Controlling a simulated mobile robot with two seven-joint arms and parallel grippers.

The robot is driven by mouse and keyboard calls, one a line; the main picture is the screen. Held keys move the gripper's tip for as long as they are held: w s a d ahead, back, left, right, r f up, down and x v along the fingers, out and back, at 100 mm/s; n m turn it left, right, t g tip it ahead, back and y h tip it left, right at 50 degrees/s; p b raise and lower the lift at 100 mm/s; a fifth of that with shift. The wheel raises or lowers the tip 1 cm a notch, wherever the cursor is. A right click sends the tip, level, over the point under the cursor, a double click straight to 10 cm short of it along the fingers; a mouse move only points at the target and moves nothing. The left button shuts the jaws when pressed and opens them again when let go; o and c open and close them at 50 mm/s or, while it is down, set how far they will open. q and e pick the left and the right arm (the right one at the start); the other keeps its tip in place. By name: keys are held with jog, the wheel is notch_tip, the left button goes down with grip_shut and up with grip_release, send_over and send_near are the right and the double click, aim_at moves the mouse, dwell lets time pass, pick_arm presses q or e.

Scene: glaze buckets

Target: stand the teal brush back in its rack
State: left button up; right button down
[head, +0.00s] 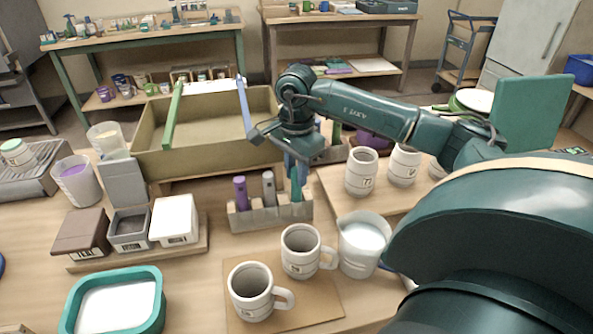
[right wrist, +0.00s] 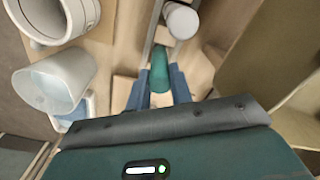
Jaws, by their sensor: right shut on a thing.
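The teal brush (head: 296,190) is upright between the blue fingers of my right gripper (head: 297,168), which is shut on it. Its lower part is at the right end of the grey rack (head: 262,220); I cannot tell how deep it sits in a slot. In the right wrist view the brush (right wrist: 159,72) shows between the fingers (right wrist: 160,92). A purple brush (head: 240,192) and a grey brush (head: 268,188) stand in the rack to its left. The grey brush also shows in the right wrist view (right wrist: 181,20). My left gripper is not in view.
Two mugs (head: 300,250) (head: 255,292) stand on a board in front of the rack, with a white pitcher (head: 362,245) to the right. Lidded boxes (head: 174,219) are at left. A large olive tray (head: 152,150) lies behind. More mugs (head: 361,172) stand at right.

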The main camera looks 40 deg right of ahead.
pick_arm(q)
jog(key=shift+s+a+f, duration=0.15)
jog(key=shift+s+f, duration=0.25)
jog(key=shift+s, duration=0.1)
pick_arm(e)
jog(key=shift+r, duration=0.1)
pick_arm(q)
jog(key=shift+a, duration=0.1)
pick_arm(e)
jog(key=c, duration=0.8)
grip_release()
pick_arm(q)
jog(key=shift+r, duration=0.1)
pick_arm(e)
jog(key=shift+o, duration=0.2)
jog(key=shift+r, duration=0.15)
jog(key=shift+r+p, duration=2.05)
jog(key=shift+r, duration=0.5)
jog(key=shift+r+p, duration=0.55)
jog(key=shift+r, duration=0.3)
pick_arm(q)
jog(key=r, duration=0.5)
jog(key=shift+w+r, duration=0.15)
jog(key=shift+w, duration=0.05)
pick_arm(e)
jog(key=shift+f, duration=0.1)
